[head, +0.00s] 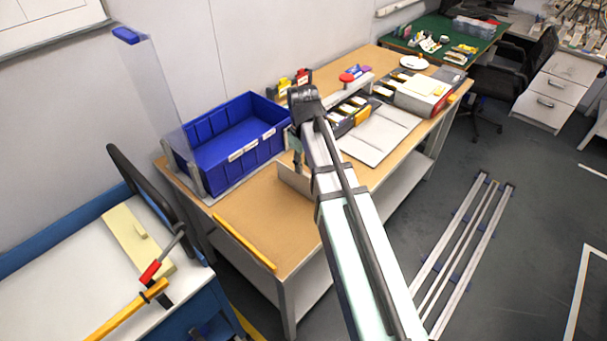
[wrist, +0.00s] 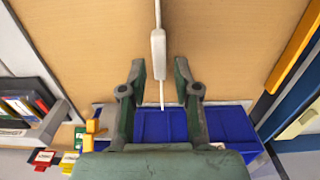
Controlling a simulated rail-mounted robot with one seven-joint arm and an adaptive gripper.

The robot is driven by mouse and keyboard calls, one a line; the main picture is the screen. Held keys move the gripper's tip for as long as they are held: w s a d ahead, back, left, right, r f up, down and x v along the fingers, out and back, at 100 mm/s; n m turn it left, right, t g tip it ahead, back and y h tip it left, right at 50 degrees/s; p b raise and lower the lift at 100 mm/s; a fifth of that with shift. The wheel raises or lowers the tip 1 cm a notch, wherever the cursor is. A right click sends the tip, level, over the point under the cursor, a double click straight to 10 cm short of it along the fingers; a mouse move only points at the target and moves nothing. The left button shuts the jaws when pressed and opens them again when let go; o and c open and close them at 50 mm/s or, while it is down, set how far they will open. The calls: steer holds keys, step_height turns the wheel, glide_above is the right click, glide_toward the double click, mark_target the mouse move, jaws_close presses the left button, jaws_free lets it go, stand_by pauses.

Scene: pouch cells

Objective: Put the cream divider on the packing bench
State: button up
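An off-white, cream-looking divider (head: 293,181) stands upright on the tan top of the packing bench (head: 255,215), right of the blue bin. In the wrist view I see this divider (wrist: 158,12) edge-on, with its thicker grip tab (wrist: 158,52) just beyond my fingertips. My gripper (head: 297,156) is above it. In the wrist view, my gripper (wrist: 159,78) has its fingers wide apart, one on each side of the divider's line, touching nothing that I can see. A pale yellow board (head: 121,232) with a similar tab lies flat on the white-topped left bench (head: 62,285).
A blue bin (head: 232,140) stands behind the divider, with a clear upright panel (head: 160,90) to its left. A yellow strip (head: 245,243) edges the bench. A red-and-yellow clamp (head: 150,272) lies near the board. Trays and a white panel (head: 378,137) fill the right side.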

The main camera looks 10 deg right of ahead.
steer(key=shift+r, duration=0.8)
